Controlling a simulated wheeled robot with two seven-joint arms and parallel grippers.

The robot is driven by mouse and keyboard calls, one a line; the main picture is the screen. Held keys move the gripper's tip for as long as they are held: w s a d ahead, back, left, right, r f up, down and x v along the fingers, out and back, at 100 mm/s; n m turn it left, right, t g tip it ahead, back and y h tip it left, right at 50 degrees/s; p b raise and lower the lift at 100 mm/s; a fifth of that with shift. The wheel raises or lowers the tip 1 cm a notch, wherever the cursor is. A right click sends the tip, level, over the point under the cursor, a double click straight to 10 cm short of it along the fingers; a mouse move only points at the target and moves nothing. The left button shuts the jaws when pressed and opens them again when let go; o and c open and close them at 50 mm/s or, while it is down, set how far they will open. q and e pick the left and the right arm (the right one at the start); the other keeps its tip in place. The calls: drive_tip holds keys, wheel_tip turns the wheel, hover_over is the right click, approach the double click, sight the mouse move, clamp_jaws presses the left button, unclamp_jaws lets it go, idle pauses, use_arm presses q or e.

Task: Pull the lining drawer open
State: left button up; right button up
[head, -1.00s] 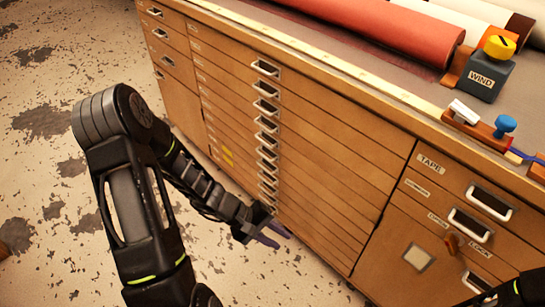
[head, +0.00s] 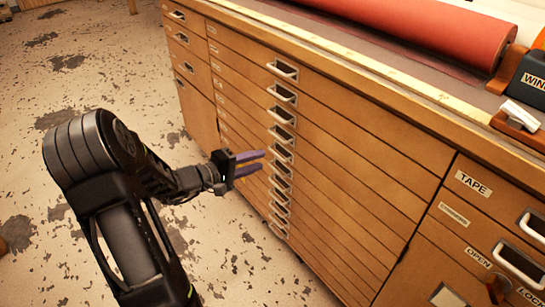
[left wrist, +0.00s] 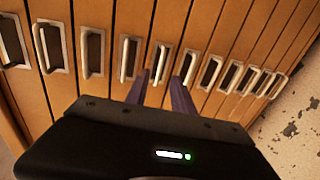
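The cabinet's middle column of shallow wooden drawers (head: 350,150) is shut flush, each drawer with a metal pull handle. I cannot tell which is the lining drawer; the small labels at the drawers' left ends are unreadable. My left gripper (head: 264,161) is open and empty, its purple fingers pointing at the handle column around mid-height. In the left wrist view the fingers (left wrist: 162,92) stand apart, with one drawer handle (left wrist: 160,62) showing just beyond the gap between them. I cannot tell whether they touch it. My right gripper is not in view.
A red roll (head: 430,28) lies on the cabinet top. A drawer labelled TAPE (head: 473,184) and a panel marked OPEN and LOCK are at the right. More drawers (head: 183,39) are at the left. The speckled floor (head: 90,80) is clear.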

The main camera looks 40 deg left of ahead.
use_arm(q)
drive_tip(key=b+x, duration=0.1)
drive_tip(key=x, duration=0.5)
drive_tip(key=shift+w+d, duration=0.1)
drive_tip(key=shift+w, duration=0.05)
clamp_jaws()
drive_tip(key=shift+f, duration=0.1)
idle(1.2)
